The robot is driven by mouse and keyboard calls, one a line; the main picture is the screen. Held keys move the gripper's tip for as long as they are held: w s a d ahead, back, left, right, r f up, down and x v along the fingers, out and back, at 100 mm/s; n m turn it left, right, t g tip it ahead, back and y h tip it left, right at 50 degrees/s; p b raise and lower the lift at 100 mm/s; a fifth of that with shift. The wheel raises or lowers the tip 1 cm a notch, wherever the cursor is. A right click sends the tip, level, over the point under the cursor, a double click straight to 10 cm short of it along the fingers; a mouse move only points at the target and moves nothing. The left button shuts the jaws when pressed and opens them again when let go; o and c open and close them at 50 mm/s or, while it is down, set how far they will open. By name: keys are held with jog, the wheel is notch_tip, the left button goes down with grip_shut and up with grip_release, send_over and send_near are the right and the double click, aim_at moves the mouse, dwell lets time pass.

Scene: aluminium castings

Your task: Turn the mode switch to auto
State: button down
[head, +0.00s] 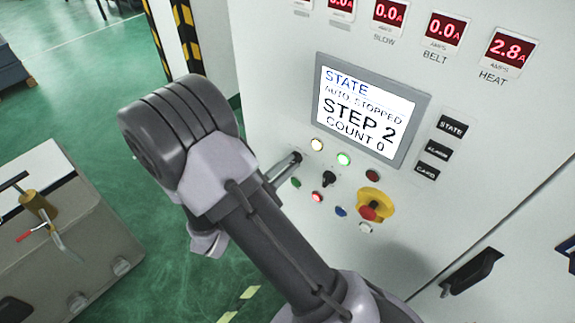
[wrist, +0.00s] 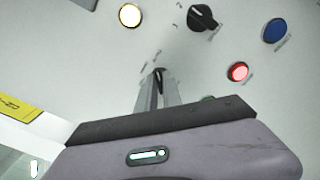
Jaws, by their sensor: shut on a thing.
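My gripper (head: 296,158) reaches the control panel at the left of the button rows in the head view. In the wrist view, my gripper (wrist: 158,90) has its two fingers closed around a small black knob, which I take to be the mode switch (wrist: 158,76). The fingers hide most of this knob, and its label is too small to read. The panel screen (head: 365,110) reads STATE, AUTO STOPPED, STEP 2, COUNT 0.
A second black knob (head: 328,178) sits close to the right, among lit and coloured buttons. A red emergency stop (head: 370,210) on yellow is farther right. A grey bench (head: 75,250) with a clamp stands at left. Green floor shows between bench and panel.

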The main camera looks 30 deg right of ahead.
jog(key=c, duration=1.5)
grip_release()
jog(key=v, duration=1.7)
jog(key=shift+a, duration=0.2)
jog(key=s+d+f+m+g+y+b, duration=0.6)
jog(key=s+f+m+g+y+b, duration=0.2)
jog(key=s+m+y+b, duration=0.5)
jog(key=w+a+r+m+t+y+b, duration=0.2)
jog(key=a+m+t+y+b, duration=0.2)
jog(key=a+t+y+b, duration=0.1)
jog(key=t+y+b, duration=0.1)
jog(key=t+b, duration=0.1)
jog(key=shift+a+t, duration=0.2)
jog(key=shift+t, duration=0.1)
